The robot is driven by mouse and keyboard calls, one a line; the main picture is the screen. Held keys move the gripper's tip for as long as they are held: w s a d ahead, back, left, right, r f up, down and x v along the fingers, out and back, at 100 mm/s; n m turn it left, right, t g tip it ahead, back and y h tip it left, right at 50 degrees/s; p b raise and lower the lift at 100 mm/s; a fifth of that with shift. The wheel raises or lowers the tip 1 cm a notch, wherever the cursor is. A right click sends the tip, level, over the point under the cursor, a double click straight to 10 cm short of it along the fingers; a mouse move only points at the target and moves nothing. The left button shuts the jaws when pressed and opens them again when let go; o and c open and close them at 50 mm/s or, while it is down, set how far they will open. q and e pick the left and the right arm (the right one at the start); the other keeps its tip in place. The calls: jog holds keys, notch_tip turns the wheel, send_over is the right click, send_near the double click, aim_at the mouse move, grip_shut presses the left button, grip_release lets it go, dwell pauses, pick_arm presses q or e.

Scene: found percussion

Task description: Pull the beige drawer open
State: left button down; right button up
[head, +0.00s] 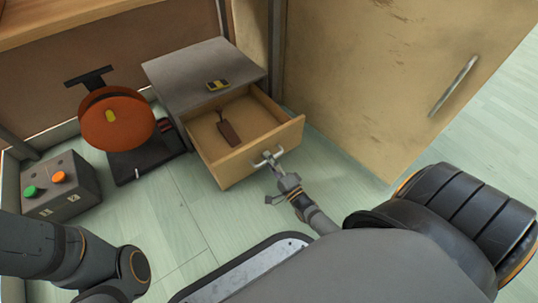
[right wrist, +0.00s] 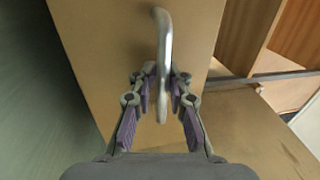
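The beige drawer (head: 243,163) is pulled out of a grey-topped cabinet (head: 205,70), and its inside shows. It has a metal bar handle (head: 267,157) on its front; the handle also shows in the right wrist view (right wrist: 164,50). My right gripper (head: 273,166) is at this handle. In the right wrist view, its fingers (right wrist: 163,92) lie close on both sides of the bar, shut on it. My left arm comes in at the lower left, but its gripper is not in view.
A dark brown handled object (head: 229,132) lies in the drawer. An orange round device (head: 117,122) and a grey button box (head: 57,187) stand at left. A tall beige door (head: 375,75) stands at right.

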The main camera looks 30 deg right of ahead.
jog(key=shift+o, duration=1.2)
jog(key=shift+r, duration=0.1)
jog(key=v, duration=0.7)
jog(key=shift+s, duration=0.25)
